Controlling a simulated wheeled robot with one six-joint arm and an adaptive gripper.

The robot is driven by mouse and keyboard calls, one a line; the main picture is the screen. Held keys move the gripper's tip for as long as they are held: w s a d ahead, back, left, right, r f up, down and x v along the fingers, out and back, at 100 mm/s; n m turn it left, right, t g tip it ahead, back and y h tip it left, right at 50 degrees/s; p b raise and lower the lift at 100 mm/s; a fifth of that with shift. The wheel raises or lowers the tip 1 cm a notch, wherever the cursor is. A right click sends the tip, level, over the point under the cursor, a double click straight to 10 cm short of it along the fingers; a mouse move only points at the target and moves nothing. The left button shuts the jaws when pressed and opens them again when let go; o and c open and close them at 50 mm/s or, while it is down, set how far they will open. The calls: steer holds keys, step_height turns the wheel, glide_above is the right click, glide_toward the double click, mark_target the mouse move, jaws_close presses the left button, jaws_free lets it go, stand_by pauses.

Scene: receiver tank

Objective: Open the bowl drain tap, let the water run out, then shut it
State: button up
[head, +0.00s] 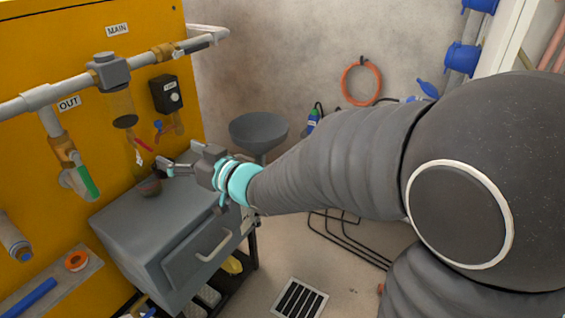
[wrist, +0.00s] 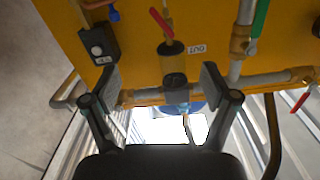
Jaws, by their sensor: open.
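The filter bowl (head: 118,104) is amber with a dark base and hangs under a grey head on the MAIN pipe. Its drain tap (wrist: 167,32), brass with a red lever (wrist: 160,20), is at the bowl's bottom end, at the top of the wrist view. The lever lies slanted; whether the tap is open or shut is unclear. In the head view the tap is small, above a white tag (head: 139,159). My gripper (head: 167,168) is open and empty, just below and right of the tap. In the wrist view its fingers (wrist: 161,78) are spread on either side of the bowl, apart from the lever. No running water is visible.
A small dark cup (head: 150,187) sits on the grey cabinet (head: 185,222) under the tap. A black switch box (head: 167,95) and a green-handled valve (head: 85,180) flank the bowl. A grey funnel (head: 258,130) stands behind my gripper. The floor around the drain grate (head: 299,299) is mostly clear.

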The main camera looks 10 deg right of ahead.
steer(key=x, duration=1.2)
steer(key=shift+w+a+f, duration=0.1)
steer(key=shift+w+a, duration=0.15)
steer(key=shift+w, duration=0.05)
steer(key=shift+n, duration=0.4)
steer(key=shift+s+d+n, duration=0.15)
steer(key=shift+d+n, duration=0.1)
steer(key=shift+n, duration=0.15)
steer(key=v, duration=1.3)
steer(key=s+d+f+m+h+b, duration=0.1)
steer(key=d+f+m+h+b, duration=0.1)
steer(key=d+h, duration=0.4)
steer(key=s+d+f+m+h+b, duration=0.2)
steer(key=d+f+m+h+b, duration=0.1)
steer(key=d, duration=1.1)
steer(key=shift+s+d+m+t+h, duration=0.25)
steer(key=shift+m+h, duration=0.65)
steer(key=shift+h, duration=0.5)
steer(key=shift+w+f, duration=0.1)
